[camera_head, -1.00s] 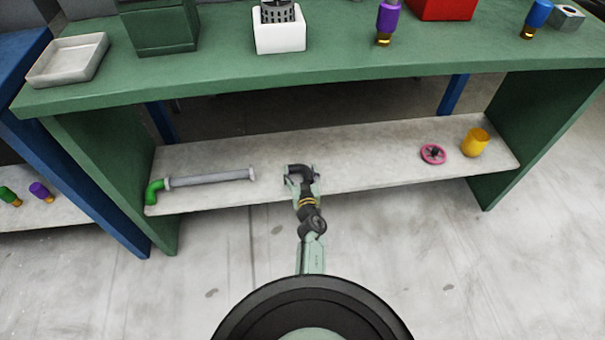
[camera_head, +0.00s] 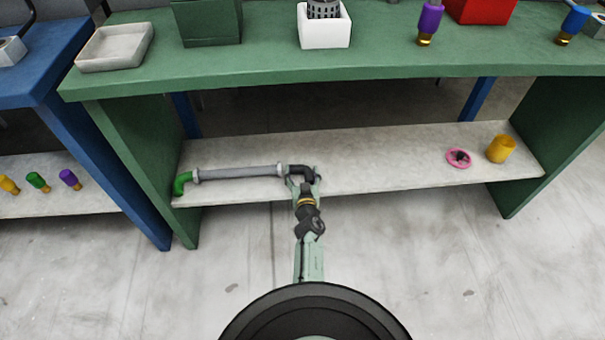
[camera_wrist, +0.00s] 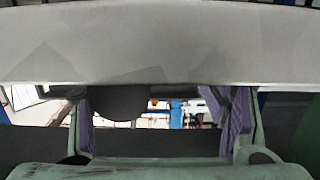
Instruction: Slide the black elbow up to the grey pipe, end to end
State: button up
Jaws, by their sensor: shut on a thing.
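The grey pipe (camera_head: 240,172) lies along the lower shelf, with a green elbow (camera_head: 181,183) at its left end. The black elbow (camera_head: 298,169) is at the pipe's right end, in line with it. Their ends look to meet or nearly meet; any small gap is too fine to tell. My gripper (camera_head: 303,184) reaches in from the front and is shut on the black elbow, partly hiding it. In the wrist view its two purple-padded fingers (camera_wrist: 162,115) stand apart, with a dark rounded shape between them, probably the elbow.
On the lower shelf (camera_head: 390,170), a pink handwheel (camera_head: 458,158) and a yellow cup (camera_head: 501,149) stand at the right, with bare shelf between them and my gripper. The green bench top (camera_head: 330,66) hangs above. A green side panel (camera_head: 143,165) closes the left.

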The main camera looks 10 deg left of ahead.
jog(key=o, duration=1.4)
jog(key=shift+o, duration=0.2)
